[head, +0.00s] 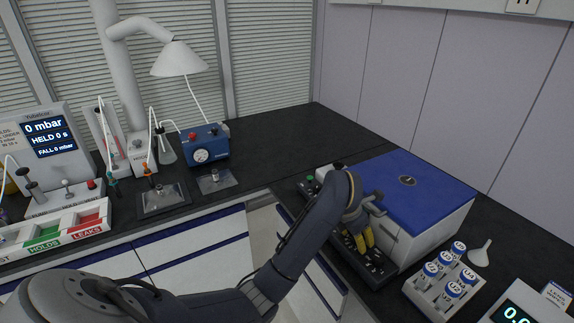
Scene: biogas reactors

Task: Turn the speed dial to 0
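A white cabinet with a blue lid (415,195) stands on the right bench. A dark control strip (385,272) with small knobs and buttons runs along its front. No label reading speed is legible, so I cannot tell which control is the speed dial. My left gripper (364,243), with yellow fingers, points down at the strip; its fingers look close together. I cannot tell whether they touch a knob, and my arm hides part of the strip. A blue box with a white round dial (201,155) stands on the back bench. My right gripper is not in view.
A rack of blue-capped vials (441,278), a white funnel (480,253) and a digital display (512,313) are at the lower right. A pressure readout (50,138) and a sorting tray (56,230) are at left. The back corner bench (285,140) is clear.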

